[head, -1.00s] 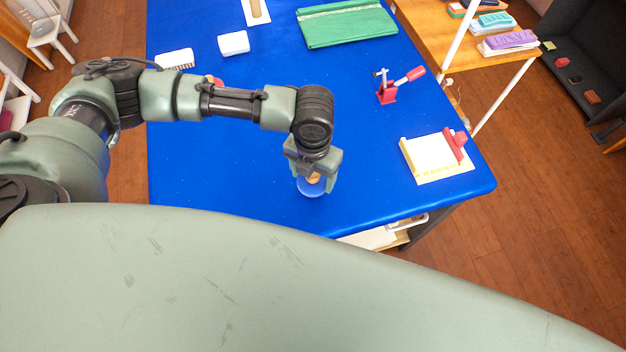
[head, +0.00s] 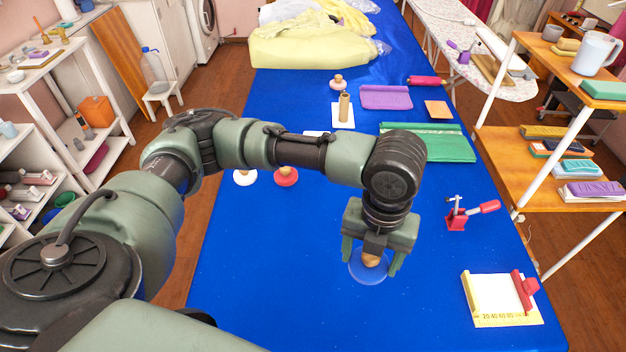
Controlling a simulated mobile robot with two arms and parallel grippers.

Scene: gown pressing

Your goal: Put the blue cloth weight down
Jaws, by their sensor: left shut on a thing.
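The blue cloth weight (head: 367,274) is a round blue disc with a wooden knob (head: 371,260). It shows at the middle right of the head view, over the near part of the blue table (head: 300,270). My left gripper (head: 372,260) points down and is shut on the weight's knob, with a finger on either side. The disc is level or nearly so. I cannot tell whether its underside touches the table. My right gripper is not in view.
A red toggle clamp (head: 457,220) and a white board with a yellow ruler (head: 497,302) lie to the right. Red (head: 286,177) and white (head: 245,178) weights stand behind my arm. A folded green cloth (head: 450,146) lies farther back. The table around the blue weight is bare.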

